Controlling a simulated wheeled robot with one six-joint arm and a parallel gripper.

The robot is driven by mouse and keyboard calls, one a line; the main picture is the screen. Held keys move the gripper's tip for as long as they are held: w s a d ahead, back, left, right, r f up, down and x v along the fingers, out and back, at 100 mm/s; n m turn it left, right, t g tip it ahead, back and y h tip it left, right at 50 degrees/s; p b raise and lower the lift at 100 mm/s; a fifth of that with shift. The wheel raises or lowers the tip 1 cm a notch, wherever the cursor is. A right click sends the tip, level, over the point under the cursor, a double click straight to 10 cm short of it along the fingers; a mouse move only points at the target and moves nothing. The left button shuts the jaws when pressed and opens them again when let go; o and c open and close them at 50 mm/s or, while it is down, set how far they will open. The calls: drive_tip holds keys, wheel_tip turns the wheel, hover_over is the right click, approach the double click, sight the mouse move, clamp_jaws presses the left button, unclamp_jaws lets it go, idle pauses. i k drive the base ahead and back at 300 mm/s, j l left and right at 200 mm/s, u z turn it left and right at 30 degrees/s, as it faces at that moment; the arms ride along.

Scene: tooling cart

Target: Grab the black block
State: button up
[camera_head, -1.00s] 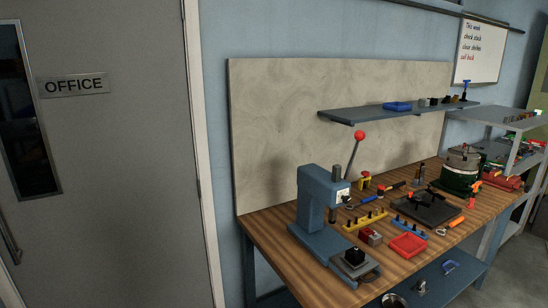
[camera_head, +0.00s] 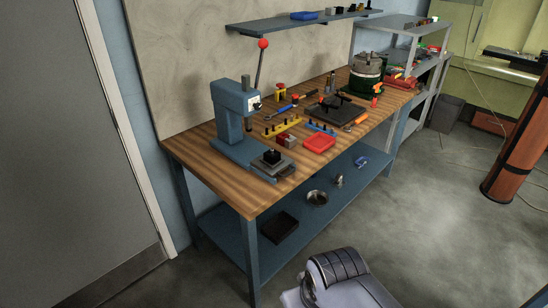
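A small black block (camera_head: 271,156) sits on the grey base plate (camera_head: 277,168) of the blue arbor press (camera_head: 235,125), at the front left of the wooden workbench (camera_head: 207,160). A larger flat black item (camera_head: 279,227) lies on the bench's lower blue shelf. Small dark blocks (camera_head: 333,11) also stand on the wall shelf, too small to tell apart. My gripper is not recognisable in this view; nothing is seen touching the black block.
A metal bowl (camera_head: 317,198) is on the lower shelf. An orange-brown column (camera_head: 519,150) stands at right. The floor (camera_head: 430,220) before the bench is open.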

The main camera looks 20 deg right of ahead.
sight(272, 159)
drive_tip(key=i+l+z, duration=0.2)
drive_tip(key=i, duration=0.8)
drive_tip(key=j, duration=0.1)
